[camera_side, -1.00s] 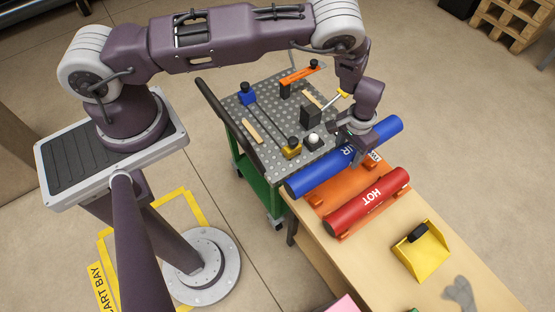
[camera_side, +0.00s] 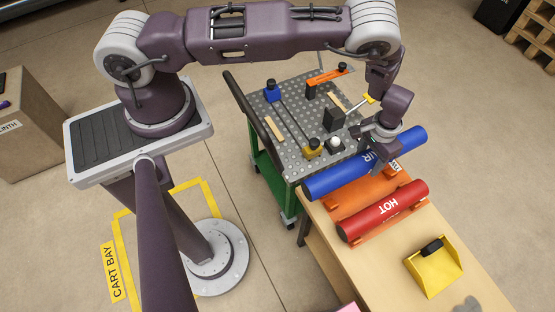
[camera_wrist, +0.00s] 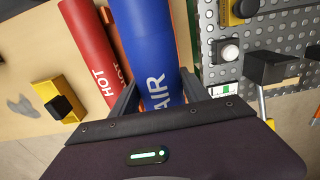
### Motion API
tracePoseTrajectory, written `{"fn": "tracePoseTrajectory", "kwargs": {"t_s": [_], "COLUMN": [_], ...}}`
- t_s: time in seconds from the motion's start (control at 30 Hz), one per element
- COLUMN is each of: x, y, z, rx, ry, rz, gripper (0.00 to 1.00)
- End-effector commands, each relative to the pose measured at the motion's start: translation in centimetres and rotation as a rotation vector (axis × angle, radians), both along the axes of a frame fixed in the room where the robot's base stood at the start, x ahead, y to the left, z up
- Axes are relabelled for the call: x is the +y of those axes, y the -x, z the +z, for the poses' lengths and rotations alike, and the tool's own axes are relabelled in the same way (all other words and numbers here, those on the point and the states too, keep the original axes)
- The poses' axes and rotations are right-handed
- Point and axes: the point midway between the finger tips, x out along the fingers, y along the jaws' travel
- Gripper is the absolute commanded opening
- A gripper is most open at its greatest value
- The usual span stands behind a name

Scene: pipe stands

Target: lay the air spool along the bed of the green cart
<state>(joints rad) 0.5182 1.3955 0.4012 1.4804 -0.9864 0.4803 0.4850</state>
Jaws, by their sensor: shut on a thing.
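The air spool (camera_side: 335,178) is a blue cylinder marked AIR. It lies at a slant over the orange rack (camera_side: 345,203) on the wooden bench, beside the cart. My gripper (camera_side: 375,145) is shut on it right of its middle, at the lettering. In the wrist view the spool (camera_wrist: 145,35) runs between my fingers (camera_wrist: 160,92). I cannot tell whether the spool touches the rack. The green cart (camera_side: 265,175) stands against the bench end, its grey perforated bed (camera_side: 300,100) partly covered by fittings.
A red HOT spool (camera_side: 375,215) lies on the rack next to the air spool. On the bed are a blue clamp (camera_side: 270,90), a yellow block (camera_side: 312,147), a black block (camera_side: 334,117), a white knob (camera_side: 335,142) and an orange bar (camera_side: 330,80). A yellow dustpan (camera_side: 433,268) sits on the bench.

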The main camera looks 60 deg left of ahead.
Motion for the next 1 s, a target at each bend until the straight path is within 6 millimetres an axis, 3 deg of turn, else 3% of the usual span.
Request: {"fn": "tracePoseTrajectory", "kwargs": {"t_s": [0.23,0.37,0.57,0.7,0.9,1.0], "x": [0.4,2.6,8.8,14.8,23.9,27.2], "y": [-0.2,-0.9,-2.3,-2.7,-2.0,-1.2], "z": [0.1,0.3,0.9,1.5,2.3,2.7], "rx": [-0.002,-0.002,-0.001,0.000,0.000,-0.001], "ry": [0.001,0.001,0.000,0.000,0.001,0.001], "rz": [0.002,0.007,0.011,0.012,0.010,0.008], "gripper": [0.00,0.00,0.00,0.00,0.00,0.00]}}
